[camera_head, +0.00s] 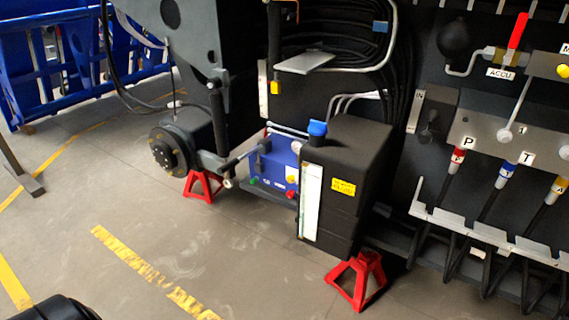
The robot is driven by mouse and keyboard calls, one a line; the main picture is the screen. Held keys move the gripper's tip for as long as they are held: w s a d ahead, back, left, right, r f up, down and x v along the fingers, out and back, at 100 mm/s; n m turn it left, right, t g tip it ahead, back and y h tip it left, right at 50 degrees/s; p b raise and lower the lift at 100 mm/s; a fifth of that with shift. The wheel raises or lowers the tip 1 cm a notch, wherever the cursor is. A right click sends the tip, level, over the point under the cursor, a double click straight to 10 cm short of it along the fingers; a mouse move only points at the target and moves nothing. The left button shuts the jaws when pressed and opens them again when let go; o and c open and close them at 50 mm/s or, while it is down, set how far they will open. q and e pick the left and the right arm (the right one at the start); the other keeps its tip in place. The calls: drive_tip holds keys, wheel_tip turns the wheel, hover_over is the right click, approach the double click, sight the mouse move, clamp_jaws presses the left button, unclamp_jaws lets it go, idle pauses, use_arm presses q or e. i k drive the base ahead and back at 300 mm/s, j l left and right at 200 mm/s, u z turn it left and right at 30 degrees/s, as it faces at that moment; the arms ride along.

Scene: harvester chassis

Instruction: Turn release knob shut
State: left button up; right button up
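A blue pump unit (270,165) sits low between the machine's axle and a black tank. Its face carries a small green knob (254,181), a small red knob (291,194) and a pale round dial (292,174). Which of these is the release knob, and whether it is open or shut, I cannot tell at this size. Neither of my grippers shows in the head view. A dark rounded shape cuts into the bottom left corner; it looks like part of my own body.
The black tank (345,190) with a blue cap (317,129) stands right of the pump. Red jack stands (357,279) and (203,186) stick out low. A valve panel (500,135) with levers fills the right. The grey floor (190,245) in front is clear.

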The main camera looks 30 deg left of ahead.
sight(290, 194)
drive_tip(key=i+j+z, duration=0.1)
drive_tip(key=j, duration=0.25)
drive_tip(key=i+j+z, duration=0.1)
drive_tip(key=i+j, duration=0.4)
drive_tip(key=j, duration=0.25)
drive_tip(key=i+j+z, duration=0.15)
drive_tip(key=j, duration=0.25)
drive_tip(key=i+j+z, duration=0.1)
drive_tip(key=j, duration=0.3)
drive_tip(key=i, duration=0.1)
